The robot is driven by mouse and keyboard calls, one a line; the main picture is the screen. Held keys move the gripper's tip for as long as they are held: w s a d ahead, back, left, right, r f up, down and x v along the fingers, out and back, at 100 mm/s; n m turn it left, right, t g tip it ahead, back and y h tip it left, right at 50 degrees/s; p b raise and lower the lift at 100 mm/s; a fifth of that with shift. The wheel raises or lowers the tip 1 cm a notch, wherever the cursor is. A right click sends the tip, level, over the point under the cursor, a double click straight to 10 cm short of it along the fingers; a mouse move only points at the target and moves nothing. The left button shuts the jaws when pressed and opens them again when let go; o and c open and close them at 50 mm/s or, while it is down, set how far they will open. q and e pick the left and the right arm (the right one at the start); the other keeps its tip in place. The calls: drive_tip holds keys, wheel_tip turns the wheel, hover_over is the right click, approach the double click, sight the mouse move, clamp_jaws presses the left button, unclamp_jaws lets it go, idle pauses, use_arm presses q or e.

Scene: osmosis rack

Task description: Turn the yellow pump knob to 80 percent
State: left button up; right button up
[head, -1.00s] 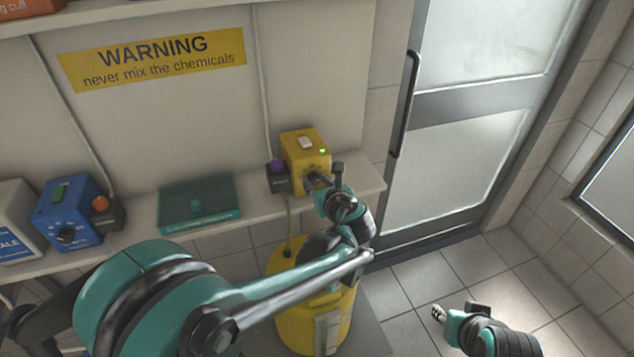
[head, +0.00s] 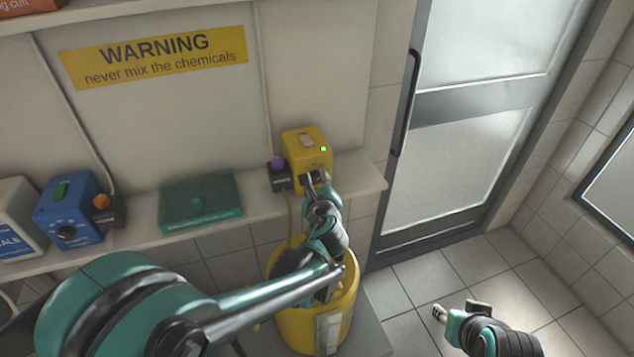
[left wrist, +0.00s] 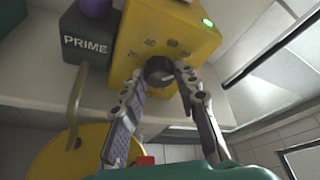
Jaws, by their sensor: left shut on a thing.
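The yellow pump (head: 306,150) stands on the shelf near its right end, with a lit green lamp. Its dark round knob (left wrist: 159,67) is on the front face in the left wrist view, below an arc of dial numbers. I cannot make out where the knob points. My left gripper (head: 315,181) is at the pump's front, its two fingers on either side of the knob and shut on it. My right gripper (head: 439,313) is empty over the floor at lower right; its jaw opening is unclear.
A dark PRIME box (left wrist: 86,47) with a purple button adjoins the pump's left side. A yellow drum (head: 345,298) stands below. A teal case (head: 200,205) and a blue unit (head: 67,208) are farther left on the shelf. A door (head: 450,150) is at right.

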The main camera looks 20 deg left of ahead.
idle(0.3)
use_arm(q)
drive_tip(key=o, duration=1.2)
drive_tip(key=shift+c, duration=0.2)
drive_tip(key=v, duration=1.2)
